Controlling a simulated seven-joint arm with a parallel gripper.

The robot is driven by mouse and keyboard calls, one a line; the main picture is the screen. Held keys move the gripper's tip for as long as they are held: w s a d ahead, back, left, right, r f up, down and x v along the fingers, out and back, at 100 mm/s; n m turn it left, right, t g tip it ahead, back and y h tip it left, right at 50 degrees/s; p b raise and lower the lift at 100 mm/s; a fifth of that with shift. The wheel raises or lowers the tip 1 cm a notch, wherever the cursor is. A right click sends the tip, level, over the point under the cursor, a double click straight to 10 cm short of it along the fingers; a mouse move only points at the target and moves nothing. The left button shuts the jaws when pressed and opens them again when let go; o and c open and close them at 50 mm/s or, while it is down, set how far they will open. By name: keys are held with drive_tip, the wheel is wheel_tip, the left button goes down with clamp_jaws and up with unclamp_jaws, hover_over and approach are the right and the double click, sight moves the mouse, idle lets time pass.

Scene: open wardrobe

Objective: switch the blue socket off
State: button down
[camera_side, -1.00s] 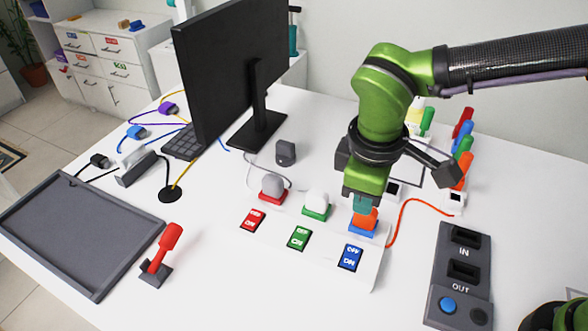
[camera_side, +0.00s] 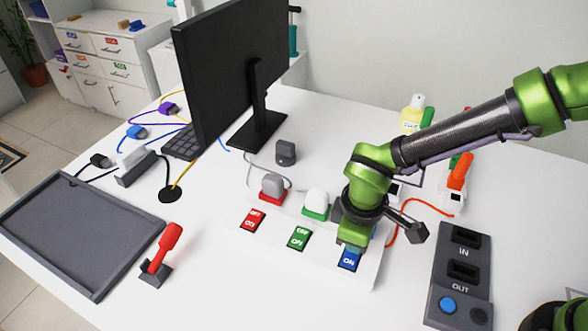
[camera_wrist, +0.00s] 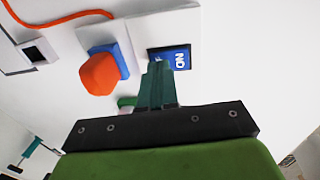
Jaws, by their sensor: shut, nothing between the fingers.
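The blue switch (camera_side: 349,260) is at the right end of the white power strip (camera_side: 320,262). Its lower half with "ON" shows in the side view; my gripper hides its upper half. In the wrist view the blue switch (camera_wrist: 178,57) lies just beyond my fingertips. My gripper (camera_wrist: 160,68) is shut and empty, its teal fingers at the switch's edge; I cannot tell whether they touch it. The blue socket (camera_wrist: 108,62) with an orange plug (camera_wrist: 100,74) sits beside the switch.
The red switch (camera_side: 253,220) and green switch (camera_side: 299,238) are on the same strip, left of my gripper. A grey plug (camera_side: 273,186) and a white plug (camera_side: 317,203) stand behind them. A grey IN/OUT box (camera_side: 459,275) is to the right. A monitor (camera_side: 230,65) stands behind.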

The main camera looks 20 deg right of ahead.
drive_tip(key=shift+f, duration=0.4)
drive_tip(key=shift+w+d+f, duration=0.15)
drive_tip(key=shift+f, duration=0.1)
drive_tip(key=shift+s+a+r, duration=0.15)
drive_tip(key=shift+s+a, duration=0.45)
drive_tip(key=shift+s, duration=0.05)
drive_tip(key=shift+r, duration=0.1)
wheel_tip(320, 180, up, 14)
drive_tip(key=s+a, duration=0.1)
idle(0.5)
